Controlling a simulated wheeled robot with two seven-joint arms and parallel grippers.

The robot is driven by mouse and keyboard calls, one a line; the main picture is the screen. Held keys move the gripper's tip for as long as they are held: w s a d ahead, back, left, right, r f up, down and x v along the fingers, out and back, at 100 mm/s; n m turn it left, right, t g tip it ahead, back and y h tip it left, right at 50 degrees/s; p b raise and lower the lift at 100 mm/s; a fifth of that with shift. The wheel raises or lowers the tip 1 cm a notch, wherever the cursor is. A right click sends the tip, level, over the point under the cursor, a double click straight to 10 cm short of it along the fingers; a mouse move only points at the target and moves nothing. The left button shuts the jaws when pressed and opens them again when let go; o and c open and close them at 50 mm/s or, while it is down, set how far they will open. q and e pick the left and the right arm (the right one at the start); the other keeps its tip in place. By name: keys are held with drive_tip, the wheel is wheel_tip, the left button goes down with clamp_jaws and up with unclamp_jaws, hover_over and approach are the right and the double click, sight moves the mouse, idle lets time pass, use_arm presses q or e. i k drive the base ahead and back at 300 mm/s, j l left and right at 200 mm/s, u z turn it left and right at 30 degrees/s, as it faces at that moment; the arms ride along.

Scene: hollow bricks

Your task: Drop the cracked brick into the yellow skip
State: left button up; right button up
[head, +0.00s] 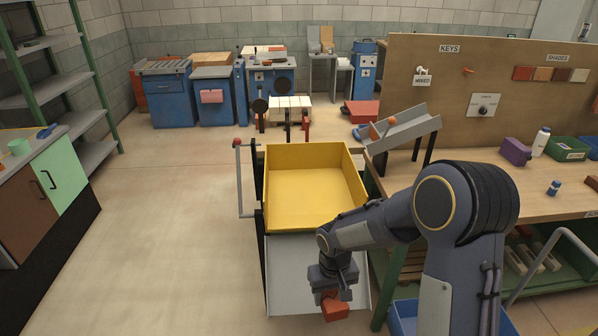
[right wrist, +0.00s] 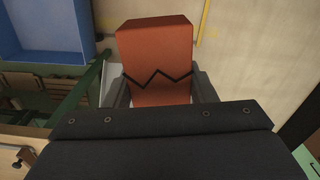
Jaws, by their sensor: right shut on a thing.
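The cracked brick (right wrist: 157,62) is orange-red with a dark zigzag line across its face, in the right wrist view. My right gripper (right wrist: 163,90) is shut on it, one finger at each side. In the head view the brick (head: 335,308) hangs under my right gripper (head: 333,290), above or near the grey sheet in front of the skip; the exact height is hard to tell. The yellow skip (head: 302,216) stands beyond the gripper, open at the top, and its visible floor is empty. My left gripper is out of view.
A grey sloped sheet (head: 285,290) lies in front of the skip. A workbench (head: 470,185) with a grey chute (head: 405,128), a purple item (head: 516,151) and a green bin (head: 569,149) stands at the right. A blue bin (head: 402,318) sits low beneath my arm. Open floor lies at the left.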

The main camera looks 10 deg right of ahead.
sight(311, 182)
drive_tip(key=i+j+z, duration=0.2)
drive_tip(key=i+j, duration=0.35)
drive_tip(key=i, duration=0.3)
drive_tip(key=i+j+z, duration=0.2)
drive_tip(key=i+j, duration=0.5)
drive_tip(key=i, duration=0.15)
